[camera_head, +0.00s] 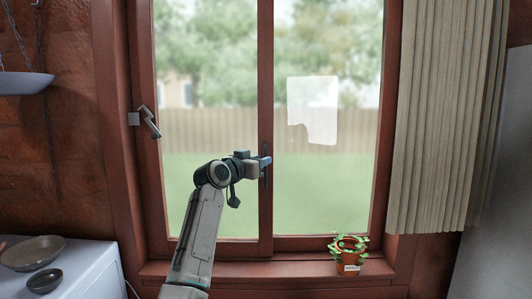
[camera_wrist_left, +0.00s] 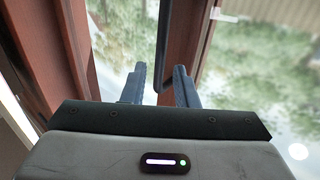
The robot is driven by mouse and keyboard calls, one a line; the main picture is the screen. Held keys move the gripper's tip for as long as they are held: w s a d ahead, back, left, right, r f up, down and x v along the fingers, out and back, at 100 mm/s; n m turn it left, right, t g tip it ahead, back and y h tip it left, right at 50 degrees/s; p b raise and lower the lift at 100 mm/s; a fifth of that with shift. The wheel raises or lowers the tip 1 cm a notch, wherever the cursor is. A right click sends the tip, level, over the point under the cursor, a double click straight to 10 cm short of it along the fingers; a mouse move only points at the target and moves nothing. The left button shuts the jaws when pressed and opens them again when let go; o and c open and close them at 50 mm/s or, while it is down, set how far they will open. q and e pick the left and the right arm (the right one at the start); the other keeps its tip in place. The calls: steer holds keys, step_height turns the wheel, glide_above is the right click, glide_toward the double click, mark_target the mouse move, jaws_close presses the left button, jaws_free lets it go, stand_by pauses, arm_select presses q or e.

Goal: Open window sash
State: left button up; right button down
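The window has a reddish-brown wooden frame with two glass sashes, a left sash (camera_head: 207,145) and a right sash (camera_head: 335,175). A dark vertical handle (camera_head: 266,165) is on the middle stile; it shows as a dark bar in the left wrist view (camera_wrist_left: 164,45). My left gripper (camera_head: 264,161) is at this handle. In the left wrist view its two blue-grey fingers (camera_wrist_left: 160,82) are apart, with the bar's lower end appearing between them. Whether they touch it cannot be told. A metal latch (camera_head: 148,122) is on the left frame. My right gripper is not in view.
A small potted plant (camera_head: 348,254) stands on the sill at the right. A beige curtain (camera_head: 445,120) hangs at the right side.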

mark_target(266, 183)
arm_select(q)
steer(key=p+x, duration=0.1)
steer(key=x, duration=0.2)
steer(key=shift+w+d, duration=0.15)
steer(key=shift+w, duration=0.05)
jaws_close()
